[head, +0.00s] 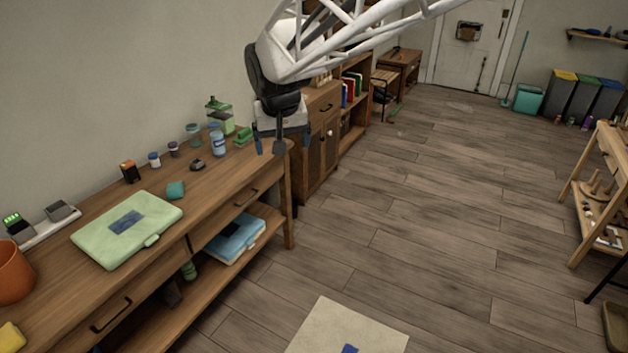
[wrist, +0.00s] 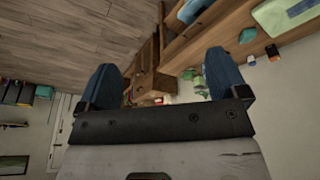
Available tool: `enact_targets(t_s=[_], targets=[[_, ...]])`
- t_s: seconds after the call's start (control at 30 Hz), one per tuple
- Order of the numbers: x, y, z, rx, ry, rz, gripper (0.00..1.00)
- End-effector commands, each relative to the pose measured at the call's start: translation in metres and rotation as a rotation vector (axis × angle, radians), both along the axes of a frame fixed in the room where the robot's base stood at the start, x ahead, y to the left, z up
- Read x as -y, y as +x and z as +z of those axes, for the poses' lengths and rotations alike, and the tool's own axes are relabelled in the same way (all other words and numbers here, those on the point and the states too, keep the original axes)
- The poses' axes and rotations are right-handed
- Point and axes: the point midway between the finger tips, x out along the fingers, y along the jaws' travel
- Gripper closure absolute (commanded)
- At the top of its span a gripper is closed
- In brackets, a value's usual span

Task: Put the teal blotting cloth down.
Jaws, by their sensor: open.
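A small crumpled teal cloth (head: 176,189) lies on the wooden workbench (head: 205,191), just right of a pale green case. A teal patch that looks like it shows in the wrist view (wrist: 247,35) near the top right. My gripper (head: 279,146) is above the bench's far right end, well apart from the cloth. In the wrist view its two blue fingers (wrist: 163,68) are spread wide with nothing between them.
The pale green case (head: 92,238) lies flat on the bench, near an orange pot (head: 14,273). Small jars and a blue-labelled bottle (head: 217,143) stand along the back. A blue folded item (head: 235,238) is on the lower shelf. The floor to the right is mostly clear.

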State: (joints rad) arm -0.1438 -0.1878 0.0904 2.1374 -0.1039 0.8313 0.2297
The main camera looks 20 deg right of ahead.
Motion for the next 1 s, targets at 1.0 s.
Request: enact_targets(t_s=[1.0], targets=[[0.072,-0.265,-0.043,-0.045,0.024,0.006,0.08]])
